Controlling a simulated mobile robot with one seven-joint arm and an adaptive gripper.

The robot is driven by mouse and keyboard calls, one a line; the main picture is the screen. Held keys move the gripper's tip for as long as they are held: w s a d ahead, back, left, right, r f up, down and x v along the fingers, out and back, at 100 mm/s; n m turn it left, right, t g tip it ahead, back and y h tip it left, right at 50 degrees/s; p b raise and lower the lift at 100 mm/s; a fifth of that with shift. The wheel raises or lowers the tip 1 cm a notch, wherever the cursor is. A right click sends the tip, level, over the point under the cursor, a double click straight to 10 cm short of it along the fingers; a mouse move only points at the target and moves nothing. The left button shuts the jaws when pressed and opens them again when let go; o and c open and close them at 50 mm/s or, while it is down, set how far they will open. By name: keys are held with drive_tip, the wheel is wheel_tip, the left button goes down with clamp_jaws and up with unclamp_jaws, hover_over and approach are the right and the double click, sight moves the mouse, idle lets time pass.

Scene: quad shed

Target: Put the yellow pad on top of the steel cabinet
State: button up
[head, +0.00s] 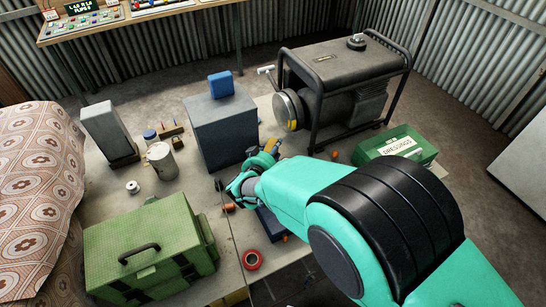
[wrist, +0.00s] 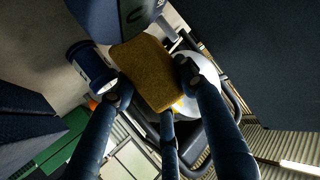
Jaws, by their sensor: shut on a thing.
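The yellow pad (wrist: 147,75) is a rough, mustard-yellow block held between the fingers of my gripper (wrist: 150,82) in the wrist view. In the head view the pad (head: 272,145) shows only as a small yellowish patch beside my gripper (head: 264,153), partly hidden by the fingers. The grey box that looks like the steel cabinet (head: 225,135) stands upright just left of and behind my gripper. A blue block (head: 221,85) sits on its top, towards the back. My gripper and the pad are lower in the picture than the cabinet's top, by its right side.
A generator (head: 345,85) in a black frame stands right of the cabinet. A green dressings box (head: 398,146) is farther right. A green toolbox (head: 150,250), red tape roll (head: 251,260), grey can (head: 162,160) and tall grey box (head: 108,133) share the bench.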

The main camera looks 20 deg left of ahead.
drive_tip(key=shift+f+b, duration=0.6)
drive_tip(key=shift+f, duration=1.35)
drive_tip(key=shift+f, duration=0.15)
drive_tip(key=o, duration=0.7)
drive_tip(key=shift+o, duration=0.2)
drive_tip(key=shift+s+r, duration=0.15)
drive_tip(key=shift+r, duration=0.05)
drive_tip(key=p+v, duration=0.1)
drive_tip(key=v, duration=0.2)
drive_tip(key=shift+r, duration=0.25)
wheel_tip(320, 180, up, 5)
drive_tip(key=shift+p, duration=0.95)
drive_tip(key=shift+r, duration=0.7)
